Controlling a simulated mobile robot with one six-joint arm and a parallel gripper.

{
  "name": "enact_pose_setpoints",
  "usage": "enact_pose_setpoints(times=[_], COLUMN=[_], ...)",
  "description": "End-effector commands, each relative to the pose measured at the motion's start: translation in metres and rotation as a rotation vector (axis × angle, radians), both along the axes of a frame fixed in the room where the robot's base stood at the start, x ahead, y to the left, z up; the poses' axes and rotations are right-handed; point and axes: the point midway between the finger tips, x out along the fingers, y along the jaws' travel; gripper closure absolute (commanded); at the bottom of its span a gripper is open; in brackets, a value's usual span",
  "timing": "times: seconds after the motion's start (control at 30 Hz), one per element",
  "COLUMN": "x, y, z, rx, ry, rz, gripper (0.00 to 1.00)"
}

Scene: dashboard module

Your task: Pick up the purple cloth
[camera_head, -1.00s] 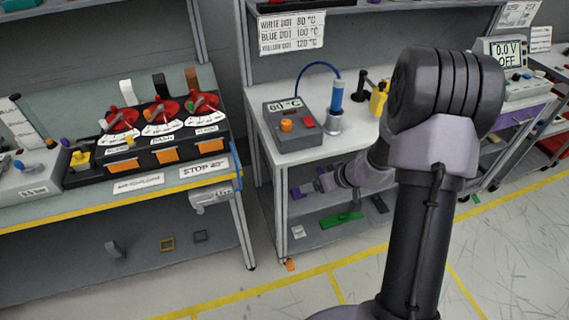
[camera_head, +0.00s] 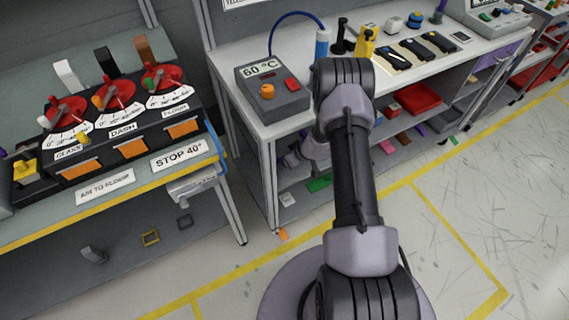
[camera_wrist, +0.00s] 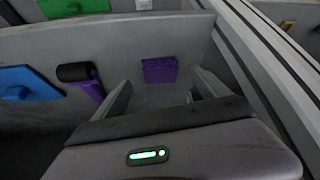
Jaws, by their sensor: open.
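The purple cloth (camera_wrist: 159,69) shows in the wrist view as a small flat square on a grey surface. My gripper (camera_wrist: 161,80) is open, with one finger on each side of the cloth's near edge in the picture. Nothing is held between the fingers. I cannot tell whether the fingertips touch the surface. In the head view my forearm reaches in under the bench, and my own arm and the bench hide most of the gripper. I cannot make out the cloth there.
In the wrist view a purple-handled black roller (camera_wrist: 86,80) and a blue block (camera_wrist: 28,84) lie left of the cloth, and a green piece (camera_wrist: 75,7) lies beyond. A pale metal rail (camera_wrist: 250,55) runs on the right. The bench top (camera_head: 375,85) is above my forearm.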

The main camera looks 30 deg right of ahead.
Motion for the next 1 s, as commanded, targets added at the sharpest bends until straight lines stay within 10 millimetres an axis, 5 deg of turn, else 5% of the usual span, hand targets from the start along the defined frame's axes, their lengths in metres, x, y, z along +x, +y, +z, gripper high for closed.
enact_pose_setpoints(times=[0.17, 0.43, 0.8, 1.0], x=[0.016, 0.019, 0.019, 0.019], y=[0.004, 0.005, 0.005, 0.004], z=[-0.033, -0.034, -0.034, -0.034], rx=[0.000, 0.000, 0.000, 0.000], ry=[0.001, 0.000, 0.000, 0.000], rz=[0.001, 0.000, 0.000, 0.001], gripper=[0.15, 0.17, 0.86, 0.86])
